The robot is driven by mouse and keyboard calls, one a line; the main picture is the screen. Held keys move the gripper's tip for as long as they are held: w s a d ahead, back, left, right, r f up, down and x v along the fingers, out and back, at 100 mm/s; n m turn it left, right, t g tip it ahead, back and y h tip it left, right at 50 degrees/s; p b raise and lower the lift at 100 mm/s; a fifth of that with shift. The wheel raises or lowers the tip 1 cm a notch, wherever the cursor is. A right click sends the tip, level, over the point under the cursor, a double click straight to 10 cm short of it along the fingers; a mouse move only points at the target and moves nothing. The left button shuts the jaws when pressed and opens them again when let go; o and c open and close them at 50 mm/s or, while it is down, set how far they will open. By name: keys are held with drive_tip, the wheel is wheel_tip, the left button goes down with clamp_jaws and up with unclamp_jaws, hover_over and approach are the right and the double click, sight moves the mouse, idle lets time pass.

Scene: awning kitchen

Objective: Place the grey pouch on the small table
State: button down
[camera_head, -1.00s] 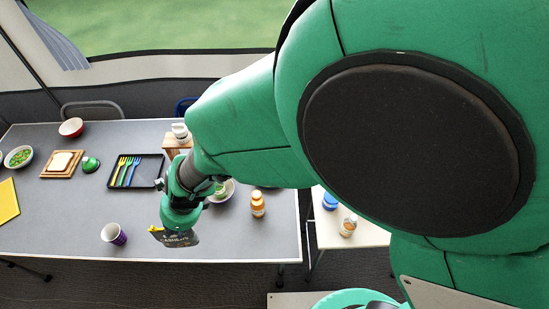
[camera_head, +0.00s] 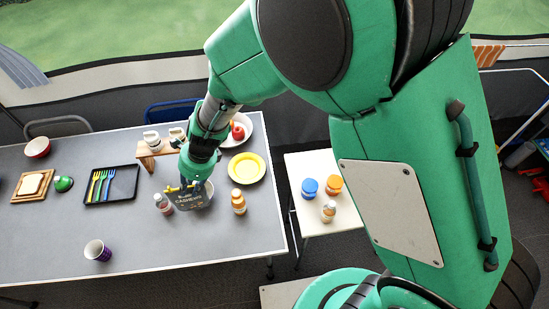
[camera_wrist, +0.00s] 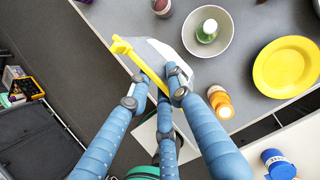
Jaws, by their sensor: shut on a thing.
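My gripper (camera_head: 196,184) is shut on the grey pouch (camera_head: 188,200), which has printed lettering and a yellow clip along its top. The pouch hangs from my fingers above the front right part of the big grey table. In the wrist view the pouch (camera_wrist: 160,58) shows edge-on between my fingertips (camera_wrist: 158,82), with the yellow clip (camera_wrist: 123,46) beside it. The small table (camera_head: 337,219) is white and stands to the right of the big table, to the right of my gripper. Its top also shows at the lower right of the wrist view (camera_wrist: 300,138).
On the small table stand a blue-lidded jar (camera_head: 310,188), an orange-lidded jar (camera_head: 333,185) and a bottle (camera_head: 328,211); its front left part looks clear. Near the pouch on the big table are an orange bottle (camera_head: 238,203), a bowl (camera_wrist: 222,40) and a yellow plate (camera_head: 246,168).

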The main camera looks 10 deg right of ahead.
drive_tip(key=w+d+p, duration=0.2)
drive_tip(key=w+d, duration=0.5)
drive_tip(key=d, duration=0.3)
drive_tip(key=w+d+p, duration=0.1)
drive_tip(key=w+d, duration=0.6)
drive_tip(key=d, duration=0.3)
drive_tip(key=w+d+p, duration=0.1)
drive_tip(key=w+d, duration=0.2)
drive_tip(key=d, duration=0.7)
drive_tip(key=w+d+p, duration=0.2)
drive_tip(key=d, duration=0.8)
drive_tip(key=s+d+m+p, duration=0.15)
drive_tip(key=s+d, duration=0.45)
drive_tip(key=d, duration=1.5)
drive_tip(key=s+d+n+p, duration=0.1)
drive_tip(key=s+d+p, duration=0.35)
drive_tip(key=d, duration=1.55)
wheel_tip(320, 180, down, 6)
drive_tip(key=s+b, duration=0.1)
drive_tip(key=shift+s+d+r, duration=0.15)
drive_tip(key=shift+s+d, duration=0.25)
drive_tip(key=shift+w+m, duration=0.1)
drive_tip(key=shift+m, duration=0.15)
drive_tip(key=w+d+f, duration=0.1)
drive_tip(key=w+d, duration=0.8)
drive_tip(key=w, duration=0.3)
drive_tip(key=shift+w+d+f+p, duration=0.25)
drive_tip(key=shift+w+d+p, duration=0.05)
drive_tip(key=shift+d, duration=0.05)
